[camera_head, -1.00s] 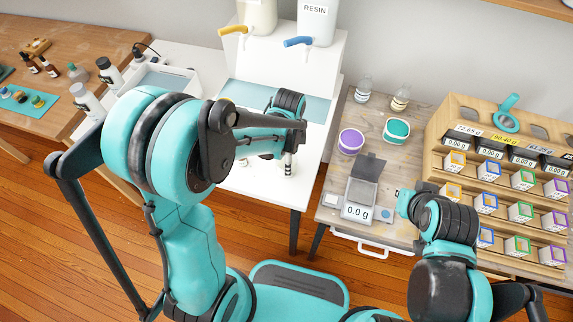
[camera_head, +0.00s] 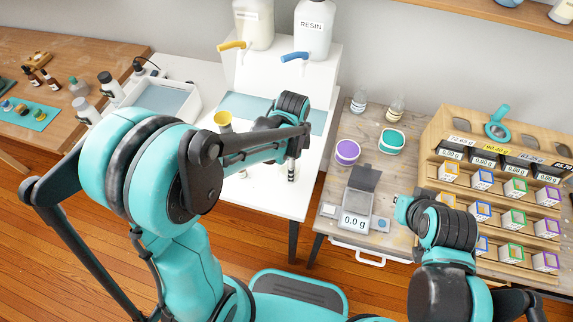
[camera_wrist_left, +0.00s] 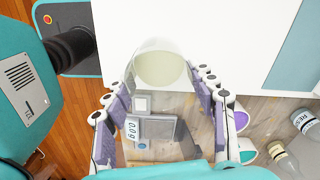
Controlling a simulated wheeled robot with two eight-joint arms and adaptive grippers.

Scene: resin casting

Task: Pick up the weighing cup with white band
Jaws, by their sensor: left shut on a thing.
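In the left wrist view my left gripper (camera_wrist_left: 162,98) has its purple-padded fingers on both sides of a clear cup (camera_wrist_left: 160,68), shut on it. The cup's round end looks pale cream, and the scale shows through its clear wall. I cannot make out a white band on it. In the head view my left gripper is mostly hidden by its own arm, above the white table (camera_head: 262,196); a dark and white finger part (camera_head: 292,170) shows below the wrist. My right arm is over the wooden bench, its fingers not visible.
A scale (camera_head: 357,210) reading 0.0 g stands on the wooden bench (camera_head: 325,185), near purple (camera_head: 347,152) and teal (camera_head: 391,141) tubs. A yellow cup (camera_head: 223,121) stands on the white table, in front of the resin dispensers (camera_head: 314,30). A wooden rack (camera_head: 430,140) holds small boxes at right.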

